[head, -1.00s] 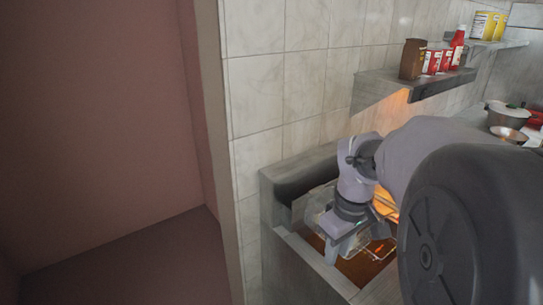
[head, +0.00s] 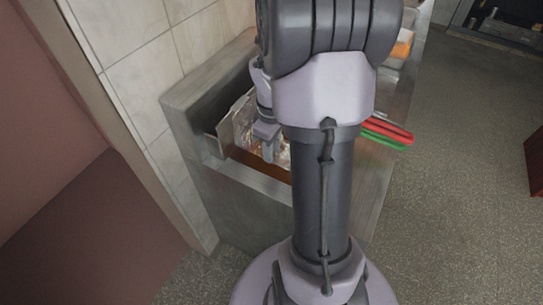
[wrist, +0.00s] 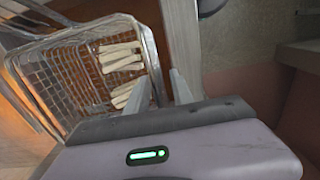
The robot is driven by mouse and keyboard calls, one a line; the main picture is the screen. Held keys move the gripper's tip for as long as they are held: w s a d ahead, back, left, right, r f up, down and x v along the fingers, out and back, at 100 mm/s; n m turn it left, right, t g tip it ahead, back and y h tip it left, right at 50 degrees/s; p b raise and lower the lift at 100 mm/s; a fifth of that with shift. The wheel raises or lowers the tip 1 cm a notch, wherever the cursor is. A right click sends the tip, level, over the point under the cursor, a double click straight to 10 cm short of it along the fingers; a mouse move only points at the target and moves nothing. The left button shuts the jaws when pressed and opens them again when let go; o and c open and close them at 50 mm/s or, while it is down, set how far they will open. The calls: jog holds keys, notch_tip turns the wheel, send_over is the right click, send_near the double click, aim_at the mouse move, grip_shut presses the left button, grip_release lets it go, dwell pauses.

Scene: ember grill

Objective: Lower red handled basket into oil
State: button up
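A wire basket (wrist: 80,70) with several pale sticks (wrist: 122,58) in it fills the left of the wrist view. In the head view part of the basket (head: 243,122) shows over the fryer well, behind my arm. A red handle (head: 388,128) and a green handle (head: 385,138) stick out to the right of my arm. Which handle belongs to that basket is hidden. Brown oil (head: 250,160) shows in the well. My gripper (head: 268,152) points down over the well, beside the basket. Its fingers (wrist: 172,88) are close to the basket's side; whether they grip anything is unclear.
The stone fryer counter (head: 232,182) surrounds the well, with a tiled wall (head: 150,65) behind it. Open speckled floor (head: 455,180) lies to the right. A red object (head: 535,160) stands at the far right edge.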

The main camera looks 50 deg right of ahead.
jog(key=shift+f, duration=0.6)
grip_shut()
dwell(0.8)
grip_release()
jog(key=shift+r, duration=0.1)
